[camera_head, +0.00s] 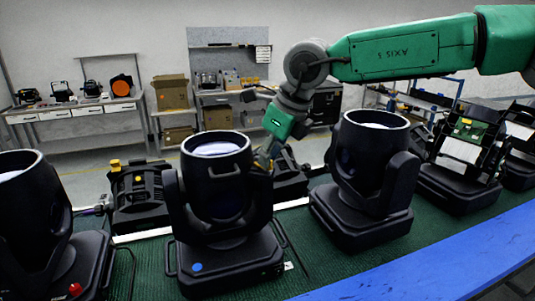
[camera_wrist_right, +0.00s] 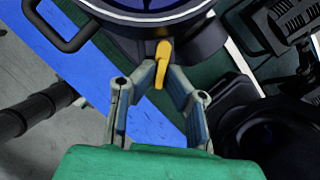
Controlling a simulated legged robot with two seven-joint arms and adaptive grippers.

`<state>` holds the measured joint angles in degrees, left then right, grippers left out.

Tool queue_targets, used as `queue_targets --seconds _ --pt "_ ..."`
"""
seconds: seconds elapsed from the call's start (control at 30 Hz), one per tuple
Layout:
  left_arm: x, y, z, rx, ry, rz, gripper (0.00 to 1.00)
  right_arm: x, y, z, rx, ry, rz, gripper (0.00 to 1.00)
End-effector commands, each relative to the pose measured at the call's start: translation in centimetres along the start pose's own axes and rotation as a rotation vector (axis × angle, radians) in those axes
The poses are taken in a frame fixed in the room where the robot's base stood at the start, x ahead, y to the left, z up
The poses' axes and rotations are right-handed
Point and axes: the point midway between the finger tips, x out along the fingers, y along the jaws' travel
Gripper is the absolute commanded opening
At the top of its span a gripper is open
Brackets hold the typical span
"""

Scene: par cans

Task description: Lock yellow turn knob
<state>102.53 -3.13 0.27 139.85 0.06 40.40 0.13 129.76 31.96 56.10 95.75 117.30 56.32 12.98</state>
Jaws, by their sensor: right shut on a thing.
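The yellow turn knob (camera_wrist_right: 161,64) shows in the right wrist view on the side of a black par can (camera_wrist_right: 140,35). My right gripper (camera_wrist_right: 162,72) is shut on the knob, with one fingertip on each side of it. In the head view my green right arm comes in from the right, and my right gripper (camera_head: 265,160) is at the upper right side of the middle par can (camera_head: 215,180). The knob is mostly hidden there behind the gripper and the can. My left gripper does not show in either view.
More par cans stand on the green mat (camera_head: 150,262), one at the left (camera_head: 30,210) and one at the right (camera_head: 368,170). An open fixture with a circuit board (camera_head: 468,135) is farther right. A blue edge (camera_head: 440,260) runs along the front right. Benches stand behind.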

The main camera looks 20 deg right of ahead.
Motion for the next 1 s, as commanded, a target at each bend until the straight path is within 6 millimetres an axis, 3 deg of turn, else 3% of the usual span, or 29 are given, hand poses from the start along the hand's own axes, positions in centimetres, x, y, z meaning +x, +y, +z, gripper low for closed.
queue_targets --seconds 0.43,1.0 --pt "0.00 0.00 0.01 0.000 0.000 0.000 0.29 -0.33 -0.49 0.38 -0.244 -0.012 0.096 0.00" --pt "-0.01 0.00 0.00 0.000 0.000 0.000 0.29 -0.36 -0.48 0.39 -0.298 -0.011 0.116 0.00"
